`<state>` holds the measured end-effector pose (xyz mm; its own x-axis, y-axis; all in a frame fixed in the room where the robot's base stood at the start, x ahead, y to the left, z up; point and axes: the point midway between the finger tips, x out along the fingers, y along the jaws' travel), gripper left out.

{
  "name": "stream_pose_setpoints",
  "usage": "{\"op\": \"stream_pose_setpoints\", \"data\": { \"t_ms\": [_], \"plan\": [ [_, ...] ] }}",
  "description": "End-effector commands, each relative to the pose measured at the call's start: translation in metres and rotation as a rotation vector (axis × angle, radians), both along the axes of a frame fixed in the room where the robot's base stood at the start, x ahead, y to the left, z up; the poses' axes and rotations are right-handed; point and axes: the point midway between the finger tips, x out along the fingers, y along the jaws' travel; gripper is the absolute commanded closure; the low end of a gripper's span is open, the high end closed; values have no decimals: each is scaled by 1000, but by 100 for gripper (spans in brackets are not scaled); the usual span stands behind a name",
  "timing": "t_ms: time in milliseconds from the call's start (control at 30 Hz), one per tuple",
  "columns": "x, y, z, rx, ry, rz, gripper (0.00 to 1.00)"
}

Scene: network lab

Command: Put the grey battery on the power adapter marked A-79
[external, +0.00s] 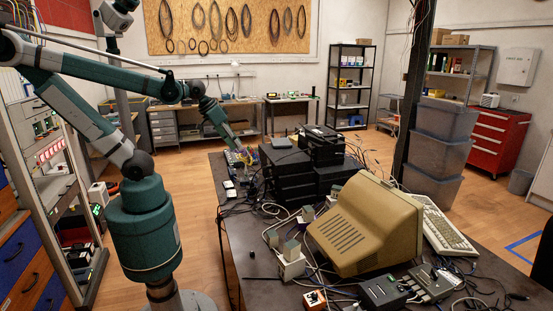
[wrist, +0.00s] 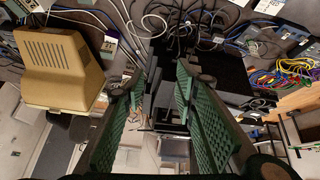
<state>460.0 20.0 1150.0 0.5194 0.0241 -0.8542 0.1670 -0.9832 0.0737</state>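My gripper (wrist: 160,82) is open in the wrist view, with its two green ridged fingers apart and nothing held between them. In the external view my arm reaches to the far left end of the dark table, and the gripper is small there. Several pale boxes, possibly power adapters, stand left of the beige monitor, among them a white one (external: 291,268) with a grey block (external: 291,249) on top. A white labelled box (wrist: 108,44) shows beside the monitor in the wrist view. I cannot read A-79 on any box, nor tell which thing is the grey battery.
The beige monitor (external: 368,225) and a keyboard (external: 447,231) fill the near right of the table. Stacked black devices (external: 287,172) stand behind it. Loose cables cross much of the tabletop. A dark pillar (external: 407,90) rises behind the table.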

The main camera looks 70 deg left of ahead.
Motion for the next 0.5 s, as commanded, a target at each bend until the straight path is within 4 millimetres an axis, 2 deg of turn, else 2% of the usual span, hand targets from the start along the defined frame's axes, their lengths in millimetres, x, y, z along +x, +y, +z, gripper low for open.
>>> {"op": "stream_pose_setpoints", "data": {
  "t_ms": [200,500],
  "plan": [
    [-16,-14,5,54,-48,-114,71],
    [-22,-20,8,81,-73,-167,71]
  ]
}}
